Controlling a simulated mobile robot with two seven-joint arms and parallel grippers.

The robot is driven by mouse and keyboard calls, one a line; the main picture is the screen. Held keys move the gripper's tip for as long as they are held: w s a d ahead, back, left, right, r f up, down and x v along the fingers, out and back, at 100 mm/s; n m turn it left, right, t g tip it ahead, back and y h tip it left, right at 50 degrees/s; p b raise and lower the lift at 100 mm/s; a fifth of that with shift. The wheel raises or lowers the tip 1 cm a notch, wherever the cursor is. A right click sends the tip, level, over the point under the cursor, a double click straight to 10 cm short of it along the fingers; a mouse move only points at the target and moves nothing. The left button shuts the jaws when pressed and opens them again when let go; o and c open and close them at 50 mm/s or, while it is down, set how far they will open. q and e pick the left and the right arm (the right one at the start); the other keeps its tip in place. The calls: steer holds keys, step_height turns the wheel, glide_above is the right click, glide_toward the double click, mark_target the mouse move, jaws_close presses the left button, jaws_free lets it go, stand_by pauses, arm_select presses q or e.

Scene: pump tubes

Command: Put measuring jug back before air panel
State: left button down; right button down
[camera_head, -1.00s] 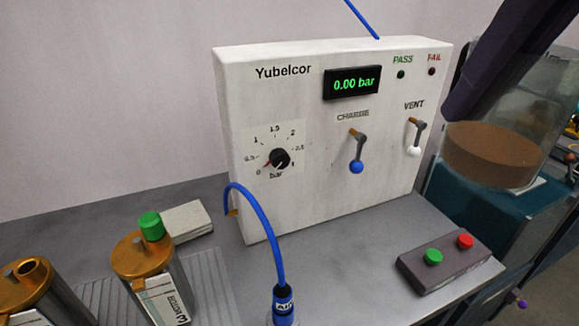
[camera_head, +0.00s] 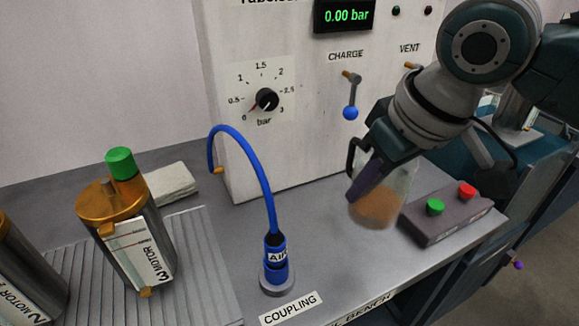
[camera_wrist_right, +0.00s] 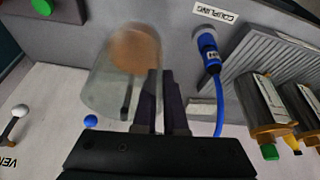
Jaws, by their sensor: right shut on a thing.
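The measuring jug (camera_head: 381,205) is clear with a brownish bottom and a dark handle. It is in front of the right part of the white air panel (camera_head: 300,150), left of the button box. My right gripper (camera_head: 366,182) is shut on the jug at its handle side. The jug's base is close to the bench top, and I cannot tell whether it touches. In the right wrist view the jug (camera_wrist_right: 122,75) lies left of the dark fingers (camera_wrist_right: 160,95). My left gripper is not in view.
The button box (camera_head: 445,213) with green and red buttons is just right of the jug. The blue air hose (camera_head: 255,175) ends at the coupling (camera_head: 277,275) on the left. A motor (camera_head: 135,235) stands further left. Bench between hose and jug is clear.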

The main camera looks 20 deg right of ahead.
mark_target(361, 225)
step_height(361, 225, down, 9)
steer(key=shift+r+b, duration=0.1)
steer(key=shift+b, duration=0.85)
steer(key=shift+f+b, duration=0.65)
steer(key=shift+f, duration=1.3)
steer(key=shift+f, duration=0.15)
steer(key=c, duration=1)
jaws_free()
steer(key=shift+o, duration=0.2)
